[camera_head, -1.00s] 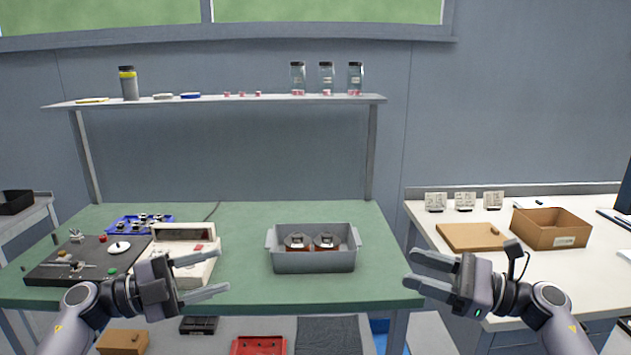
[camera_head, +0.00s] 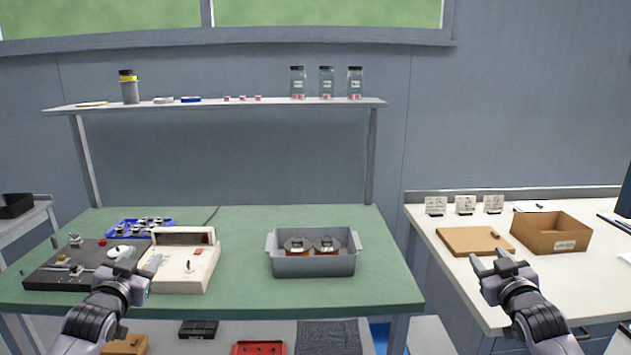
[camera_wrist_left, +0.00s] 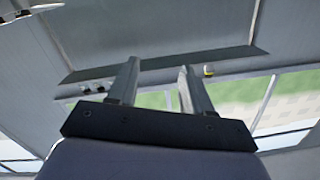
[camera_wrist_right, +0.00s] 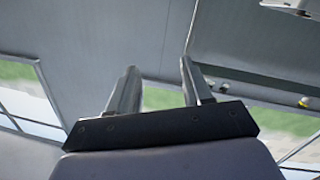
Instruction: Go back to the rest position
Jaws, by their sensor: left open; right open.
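My left gripper (camera_head: 140,264) is open and empty. In the head view it is raised in front of the left part of the green bench, overlapping the black winder plate and the edge of the white control box. My right gripper (camera_head: 487,264) is open and empty, in front of the left part of the white table. In the left wrist view the two fingers (camera_wrist_left: 158,82) stand apart with only wall, shelf and window beyond. In the right wrist view the fingers (camera_wrist_right: 160,82) are also apart, with nothing between them.
On the green bench (camera_head: 350,294) stand a grey bin (camera_head: 313,266) with two copper coils (camera_head: 297,247), a white control box (camera_head: 190,268), a black plate (camera_head: 55,279) and a blue tray (camera_head: 118,228). A cardboard box (camera_head: 548,233) and a brown board (camera_head: 462,240) lie on the white table (camera_head: 450,262).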

